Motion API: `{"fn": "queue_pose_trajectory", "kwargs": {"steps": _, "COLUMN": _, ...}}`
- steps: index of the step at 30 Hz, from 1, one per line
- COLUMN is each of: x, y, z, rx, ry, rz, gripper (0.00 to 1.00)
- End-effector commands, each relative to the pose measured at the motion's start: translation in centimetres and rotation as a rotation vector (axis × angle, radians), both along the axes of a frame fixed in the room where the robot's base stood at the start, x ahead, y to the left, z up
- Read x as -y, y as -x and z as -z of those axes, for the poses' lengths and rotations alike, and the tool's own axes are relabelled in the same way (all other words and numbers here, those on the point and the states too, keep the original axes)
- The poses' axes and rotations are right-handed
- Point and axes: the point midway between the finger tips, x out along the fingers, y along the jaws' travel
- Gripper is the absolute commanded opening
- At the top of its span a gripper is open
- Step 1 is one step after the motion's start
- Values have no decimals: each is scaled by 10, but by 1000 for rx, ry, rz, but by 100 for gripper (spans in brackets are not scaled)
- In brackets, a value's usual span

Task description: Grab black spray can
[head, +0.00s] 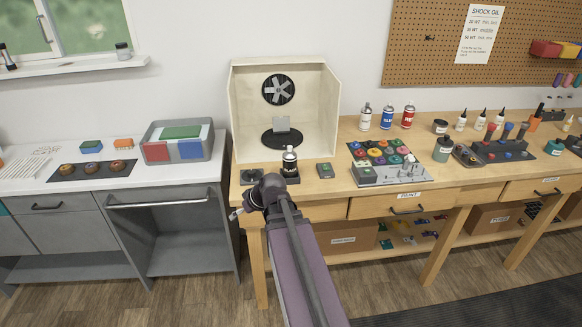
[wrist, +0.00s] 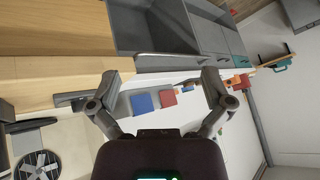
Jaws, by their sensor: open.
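The black spray can (head: 290,162) stands upright on the wooden workbench (head: 330,205), in front of the open spray booth (head: 240,90). It has a white cap and a dark body with a white label. My gripper (head: 236,214) is at the bench's front left corner, to the left of the can and nearer to me, pointing left and away from it. In the wrist view my gripper (wrist: 161,82) is open with nothing between its fingers. The can does not show in the wrist view.
White, blue and red spray cans (head: 388,116) stand right of the booth. A tray of paint pots (head: 385,160) is farther right.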

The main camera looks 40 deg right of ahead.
Motion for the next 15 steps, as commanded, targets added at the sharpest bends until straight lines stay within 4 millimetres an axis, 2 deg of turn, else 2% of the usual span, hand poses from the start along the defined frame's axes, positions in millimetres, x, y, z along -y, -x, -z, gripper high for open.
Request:
{"fn": "queue_pose_trajectory", "kwargs": {"steps": 1, "x": 18, "y": -2, "z": -4, "rx": 42, "ry": 0, "rz": 16, "gripper": 100}}
{"fn": "queue_pose_trajectory", "kwargs": {"steps": 8, "x": 89, "y": -4, "z": -25, "rx": 233, "ry": 26, "rz": 76, "gripper": 100}}
{"fn": "queue_pose_trajectory", "kwargs": {"steps": 15, "x": 170, "y": 9, "z": -50, "rx": 416, "ry": 98, "rz": 169, "gripper": 100}}
